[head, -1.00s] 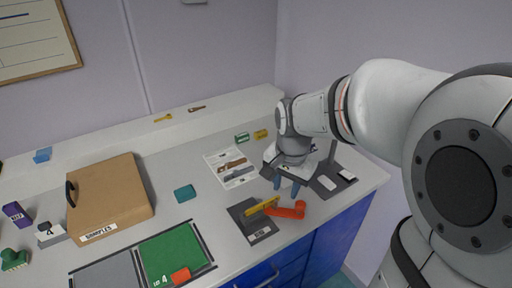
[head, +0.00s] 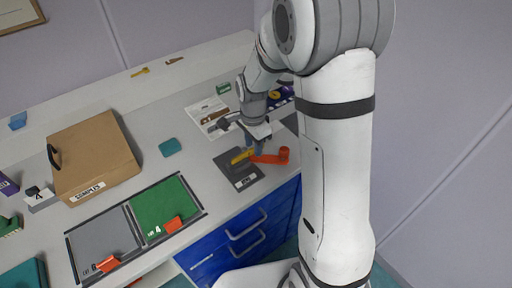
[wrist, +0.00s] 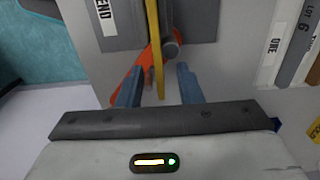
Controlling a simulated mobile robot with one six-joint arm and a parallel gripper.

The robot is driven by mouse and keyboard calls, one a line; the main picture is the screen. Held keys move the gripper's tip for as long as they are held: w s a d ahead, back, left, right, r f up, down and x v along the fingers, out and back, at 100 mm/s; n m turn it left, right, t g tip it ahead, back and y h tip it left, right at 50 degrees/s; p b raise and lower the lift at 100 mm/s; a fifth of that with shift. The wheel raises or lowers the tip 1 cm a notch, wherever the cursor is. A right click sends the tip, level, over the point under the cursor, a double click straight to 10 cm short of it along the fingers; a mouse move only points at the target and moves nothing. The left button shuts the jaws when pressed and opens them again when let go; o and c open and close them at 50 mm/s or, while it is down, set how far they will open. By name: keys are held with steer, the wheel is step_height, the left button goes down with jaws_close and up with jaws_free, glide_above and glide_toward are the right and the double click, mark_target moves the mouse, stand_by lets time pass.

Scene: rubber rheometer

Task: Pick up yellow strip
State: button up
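The yellow strip (head: 241,156) is at the grey BEND plate (head: 245,179), beside the orange lever (head: 268,159). In the wrist view the yellow strip (wrist: 154,38) runs edge-on up the picture, with the orange lever (wrist: 128,80) behind it. My gripper (head: 254,146) is just behind the strip and lever in the head view. In the wrist view my gripper (wrist: 158,72) has its two blue fingers apart, with the strip's near end in line between them. I see a gap on each side of the strip. How deep it sits between the fingers is unclear.
A printed sheet (head: 203,110) lies behind the plate. A green mat (head: 160,206), a grey mat (head: 99,241) and a SAMPLES box (head: 95,155) are to the left. A teal block (head: 170,147) sits between. The bench's front edge is close to the plate.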

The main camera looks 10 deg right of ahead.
steer(key=shift+f, duration=0.35)
steer(key=shift+c, duration=0.2)
jaws_close()
